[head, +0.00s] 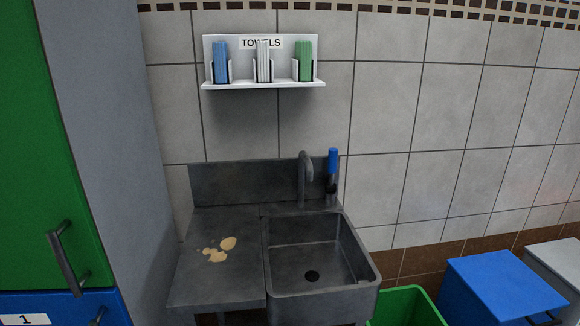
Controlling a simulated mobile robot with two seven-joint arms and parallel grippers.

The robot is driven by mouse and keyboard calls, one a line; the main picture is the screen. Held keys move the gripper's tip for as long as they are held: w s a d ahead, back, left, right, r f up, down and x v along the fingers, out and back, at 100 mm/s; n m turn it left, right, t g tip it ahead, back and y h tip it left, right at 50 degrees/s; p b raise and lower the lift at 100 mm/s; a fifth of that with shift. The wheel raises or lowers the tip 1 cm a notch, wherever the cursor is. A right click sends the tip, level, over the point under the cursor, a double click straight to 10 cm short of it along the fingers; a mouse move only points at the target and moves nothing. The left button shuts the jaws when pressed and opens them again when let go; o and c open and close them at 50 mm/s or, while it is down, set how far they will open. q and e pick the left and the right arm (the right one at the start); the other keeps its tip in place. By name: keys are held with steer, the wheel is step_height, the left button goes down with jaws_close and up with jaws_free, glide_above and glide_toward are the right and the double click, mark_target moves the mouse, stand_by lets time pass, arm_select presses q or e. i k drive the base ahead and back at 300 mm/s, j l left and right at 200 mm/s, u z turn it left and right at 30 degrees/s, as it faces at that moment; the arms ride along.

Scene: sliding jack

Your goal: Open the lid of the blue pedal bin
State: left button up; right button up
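The blue bin (501,286) stands on the floor at the lower right. Its flat blue top looks closed, and its lower front is cut off by the picture's bottom edge. A small dark part shows at its front near the bottom edge; I cannot tell what it is. No pedal can be made out. Neither of my grippers is in view.
A green open bin (409,306) stands left of the blue bin, and a grey-white one (559,258) right of it. A metal sink counter (216,285) stands at the centre. A towel shelf (263,85) hangs above. A green cabinet door (45,130) is at the left.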

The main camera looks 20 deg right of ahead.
mark_target(509, 290)
steer(key=z, duration=2.15)
steer(key=i+z, duration=0.2)
steer(key=i+l+u, duration=0.1)
steer(key=i, duration=0.35)
steer(key=i+l+u, duration=0.1)
steer(key=i, duration=0.35)
steer(key=i+l+u, duration=0.1)
steer(key=i+l, duration=0.15)
steer(key=i, duration=0.2)
steer(key=i+l+u, duration=0.1)
steer(key=i, duration=0.35)
steer(key=l, duration=0.1)
